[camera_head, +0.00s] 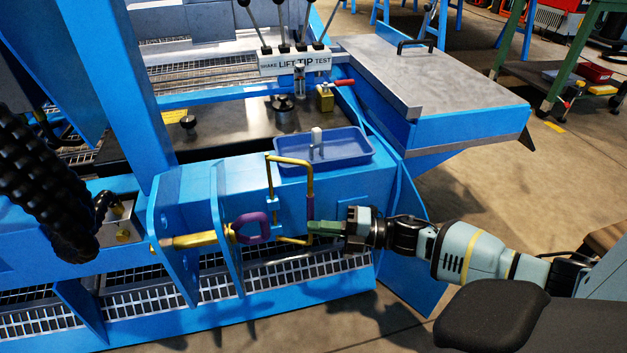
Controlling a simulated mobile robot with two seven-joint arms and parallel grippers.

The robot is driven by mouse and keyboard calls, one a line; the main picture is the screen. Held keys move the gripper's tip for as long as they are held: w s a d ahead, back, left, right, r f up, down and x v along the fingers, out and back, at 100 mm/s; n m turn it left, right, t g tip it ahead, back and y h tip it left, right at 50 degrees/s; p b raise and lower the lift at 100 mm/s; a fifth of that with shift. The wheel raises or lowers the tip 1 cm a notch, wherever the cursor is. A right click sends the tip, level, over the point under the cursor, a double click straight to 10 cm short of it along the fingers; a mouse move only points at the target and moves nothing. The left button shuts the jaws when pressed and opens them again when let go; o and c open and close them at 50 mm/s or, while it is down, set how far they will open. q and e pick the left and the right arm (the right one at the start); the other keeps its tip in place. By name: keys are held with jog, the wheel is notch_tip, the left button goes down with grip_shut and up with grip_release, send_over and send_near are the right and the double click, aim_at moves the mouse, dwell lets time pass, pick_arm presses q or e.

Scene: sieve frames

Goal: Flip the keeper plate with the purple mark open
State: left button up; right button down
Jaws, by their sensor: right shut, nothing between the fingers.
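A yellow, bent-bar keeper (291,161) stands out from the blue beam's front face, with a purple mark (310,207) on its right upright. Beside it on the left, a brass pin (195,240) with a purple ring handle (250,228) passes through two blue lugs (222,220). My right gripper (312,228) comes in from the right. Its green fingers are shut with nothing held, and their tips are at the purple-marked upright. I cannot tell whether they touch it. My left gripper is not in view.
A blue tray (350,158) with a small white peg sits on the beam above the keeper. A lever panel (295,62) and a grey lidded box (440,75) stand behind. Metal grating (230,287) lies below the beam. A black corrugated hose (40,170) hangs at the left.

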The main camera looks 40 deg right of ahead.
jog(key=shift+w+d, duration=0.45)
jog(key=shift+d, duration=0.4)
jog(key=shift+w+d, duration=0.1)
jog(key=p+v, duration=0.1)
jog(key=v, duration=0.7)
jog(key=shift+p, duration=0.3)
